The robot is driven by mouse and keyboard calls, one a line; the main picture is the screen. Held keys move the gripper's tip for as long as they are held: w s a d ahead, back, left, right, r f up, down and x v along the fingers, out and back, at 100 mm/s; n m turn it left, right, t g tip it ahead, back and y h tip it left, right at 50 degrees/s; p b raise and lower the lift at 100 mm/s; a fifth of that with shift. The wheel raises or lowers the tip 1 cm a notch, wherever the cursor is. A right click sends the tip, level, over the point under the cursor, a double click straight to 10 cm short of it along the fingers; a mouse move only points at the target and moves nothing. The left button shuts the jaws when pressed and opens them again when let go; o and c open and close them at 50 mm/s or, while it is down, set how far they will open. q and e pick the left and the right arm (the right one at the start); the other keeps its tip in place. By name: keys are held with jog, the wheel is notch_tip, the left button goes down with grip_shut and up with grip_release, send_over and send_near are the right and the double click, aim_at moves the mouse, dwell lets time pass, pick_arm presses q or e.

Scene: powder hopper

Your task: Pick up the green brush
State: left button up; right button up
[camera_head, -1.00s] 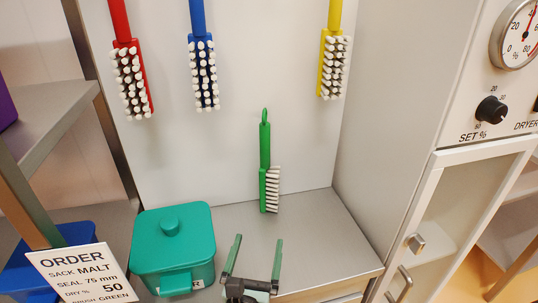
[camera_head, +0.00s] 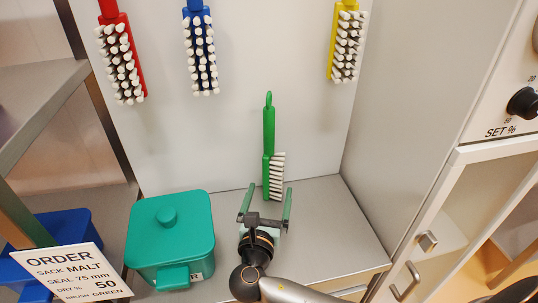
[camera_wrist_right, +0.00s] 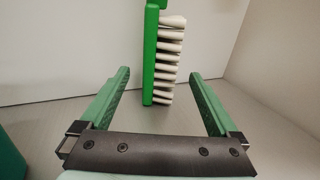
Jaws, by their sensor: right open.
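The green brush (camera_head: 268,140) stands upright against the pale back panel, handle loop up and white bristles facing right. Its lower end is at the rear of the grey shelf. My right gripper (camera_head: 267,197) is open and empty, with its two green fingers pointing at the brush's lower end. In the right wrist view the brush (camera_wrist_right: 150,60) shows beyond the fingertips, between the two fingers (camera_wrist_right: 160,75) and left of their middle bristle side. The brush's top is cut off there. My left gripper is not in view.
Red (camera_head: 121,60), blue (camera_head: 200,55) and yellow (camera_head: 345,45) brushes hang above on the panel. A teal lidded box (camera_head: 170,240) stands left of my right gripper. An order card (camera_head: 70,272) is at lower left. A cabinet (camera_head: 440,220) borders the right. The shelf (camera_head: 335,225) is clear on the right.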

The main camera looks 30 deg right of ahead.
aim_at(272, 181)
jog(key=x, duration=0.5)
jog(key=shift+r, duration=0.2)
jog(key=shift+c, duration=0.3)
grip_shut()
